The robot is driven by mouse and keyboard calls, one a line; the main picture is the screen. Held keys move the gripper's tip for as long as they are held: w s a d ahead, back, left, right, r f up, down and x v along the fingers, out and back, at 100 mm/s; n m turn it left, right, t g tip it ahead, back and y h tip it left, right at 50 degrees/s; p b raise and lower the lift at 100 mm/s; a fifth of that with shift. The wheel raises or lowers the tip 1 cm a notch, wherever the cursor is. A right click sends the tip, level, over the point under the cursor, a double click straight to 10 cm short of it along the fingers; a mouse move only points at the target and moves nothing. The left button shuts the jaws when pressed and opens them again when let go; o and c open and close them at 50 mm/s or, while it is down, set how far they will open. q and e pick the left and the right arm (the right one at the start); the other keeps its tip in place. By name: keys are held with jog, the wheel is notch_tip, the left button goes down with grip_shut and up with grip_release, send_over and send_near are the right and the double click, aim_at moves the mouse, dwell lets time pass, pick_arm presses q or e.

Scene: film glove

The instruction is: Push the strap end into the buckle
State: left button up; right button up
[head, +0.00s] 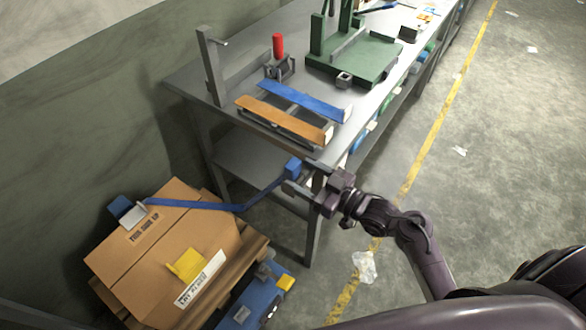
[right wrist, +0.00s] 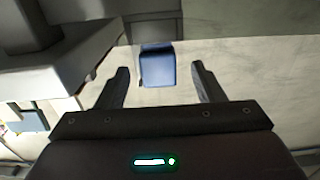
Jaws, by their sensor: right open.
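A blue strap (head: 205,206) runs across the top of a cardboard box (head: 150,245) and rises past its right edge to a blue block-like end (head: 293,168), which hangs in the air near the table's front leg. A blue-and-pale piece (head: 127,212), apparently the buckle, sits at the box's left edge where the strap begins; its slot is too small to make out. My right gripper (head: 301,177) is open at the blue end. In the right wrist view the blue end (right wrist: 158,66) lies ahead between the parted fingers (right wrist: 165,84), with gaps on both sides. My left gripper is out of view.
The grey table (head: 190,82) above holds a rack with orange (head: 285,118) and blue strips, a red-topped part (head: 278,46) and a green fixture (head: 355,60). A yellow tag (head: 187,265) is on the box. A blue case (head: 250,302) lies beside the pallet. Open floor is at right.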

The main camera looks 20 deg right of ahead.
aim_at(287, 164)
jog(key=x, duration=0.1)
jog(key=p+x, duration=0.1)
jog(key=x, duration=0.2)
jog(key=shift+w+a+r+p, duration=0.2)
jog(key=shift+w+r+p, duration=0.05)
jog(key=shift+w+p, duration=0.1)
jog(key=shift+w+a+f, duration=0.1)
jog(key=shift+w+a, duration=0.15)
jog(key=shift+w, duration=0.05)
jog(key=c, duration=1.1)
